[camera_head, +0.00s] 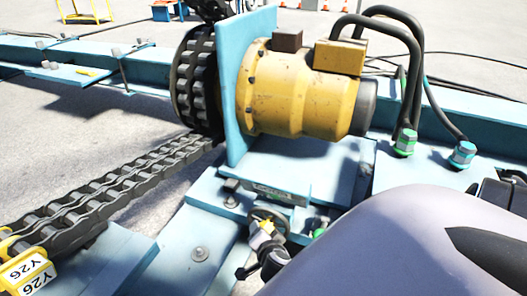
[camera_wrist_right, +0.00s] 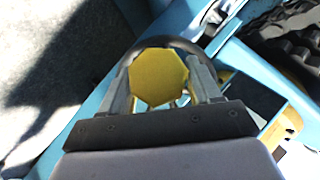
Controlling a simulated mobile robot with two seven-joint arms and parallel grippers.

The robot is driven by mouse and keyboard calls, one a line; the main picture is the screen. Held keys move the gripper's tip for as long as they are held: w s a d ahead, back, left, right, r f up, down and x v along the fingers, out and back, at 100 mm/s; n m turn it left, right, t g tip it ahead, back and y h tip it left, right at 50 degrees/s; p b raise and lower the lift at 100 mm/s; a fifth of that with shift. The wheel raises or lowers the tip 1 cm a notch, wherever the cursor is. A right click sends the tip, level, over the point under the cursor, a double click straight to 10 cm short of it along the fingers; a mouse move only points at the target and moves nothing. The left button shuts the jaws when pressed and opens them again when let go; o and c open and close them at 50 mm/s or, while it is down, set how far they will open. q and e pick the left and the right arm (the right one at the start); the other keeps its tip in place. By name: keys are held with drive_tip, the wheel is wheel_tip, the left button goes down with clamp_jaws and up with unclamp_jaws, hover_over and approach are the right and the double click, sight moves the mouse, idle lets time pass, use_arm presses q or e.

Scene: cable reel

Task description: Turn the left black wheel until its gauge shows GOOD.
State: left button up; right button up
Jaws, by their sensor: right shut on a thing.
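In the right wrist view a black wheel (camera_wrist_right: 176,43) shows as a dark curved rim behind a yellow eight-sided hub (camera_wrist_right: 159,80). My right gripper (camera_wrist_right: 160,88) has one finger on each side of this hub and is shut on the wheel. In the head view a small dark wheel (camera_head: 268,212) stands below the motor mount. A small gauge plate (camera_head: 276,194) lies just above it; its reading is too small to tell. My right arm covers the lower right of the head view, and I cannot make out its fingertips there. My left gripper is not in view.
A yellow motor (camera_head: 292,95) sits against an upright blue plate (camera_head: 238,85). A sprocket (camera_head: 196,80) and heavy chain (camera_head: 115,192) lie left of it. A yellow Y26 tag (camera_head: 28,272) is at lower left. Black hoses (camera_head: 415,65) run down at the right. A dark lever knob (camera_head: 270,262) is below the wheel.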

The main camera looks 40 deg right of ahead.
drive_tip(key=shift+s+f, duration=0.15)
drive_tip(key=o, duration=1.4)
drive_tip(key=shift+c, duration=0.2)
drive_tip(key=shift+r, duration=0.25)
